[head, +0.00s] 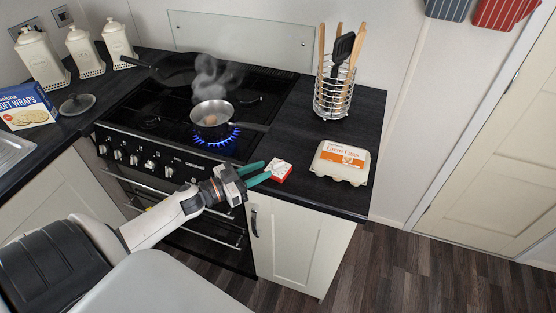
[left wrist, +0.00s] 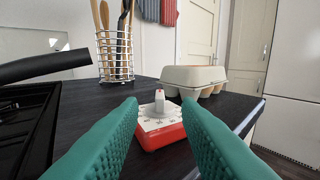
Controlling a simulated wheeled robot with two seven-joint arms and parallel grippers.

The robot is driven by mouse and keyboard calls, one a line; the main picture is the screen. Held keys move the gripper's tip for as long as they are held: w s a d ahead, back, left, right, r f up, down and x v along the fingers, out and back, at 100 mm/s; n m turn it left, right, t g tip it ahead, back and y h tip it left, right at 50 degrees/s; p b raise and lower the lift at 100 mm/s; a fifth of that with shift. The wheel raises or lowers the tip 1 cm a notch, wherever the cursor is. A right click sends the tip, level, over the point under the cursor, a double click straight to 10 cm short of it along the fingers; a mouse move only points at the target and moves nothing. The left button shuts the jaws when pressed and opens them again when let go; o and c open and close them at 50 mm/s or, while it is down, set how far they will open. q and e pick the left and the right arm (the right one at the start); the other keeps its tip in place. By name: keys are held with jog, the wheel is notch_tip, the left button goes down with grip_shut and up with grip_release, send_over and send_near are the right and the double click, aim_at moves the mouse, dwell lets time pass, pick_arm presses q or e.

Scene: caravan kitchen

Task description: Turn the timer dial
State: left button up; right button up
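The timer (head: 281,171) is a small red box with a white top, standing on the black worktop near its front edge. In the left wrist view the timer (left wrist: 158,126) has a white dial (left wrist: 160,101) that stands up from its top. My left gripper (head: 258,174) has green fingers and is just left of the timer in the head view. The fingers (left wrist: 160,135) are apart, with the timer beyond and between them, and nothing is held. Whether they touch the timer cannot be told. My right gripper is not in view.
A pan (head: 212,117) with an egg steams over a lit blue flame on the hob (head: 160,112), its handle pointing toward the timer. An egg carton (head: 341,162) stands right of the timer. A wire utensil holder (head: 334,98) is behind. Worktop between them is clear.

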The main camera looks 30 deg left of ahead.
aim_at(272, 165)
pick_arm(q)
jog(key=x, duration=0.6)
jog(key=shift+w+d+p, duration=0.1)
jog(key=shift+w+p, duration=0.05)
jog(key=shift+p, duration=0.25)
jog(key=shift+c, duration=0.2)
grip_shut()
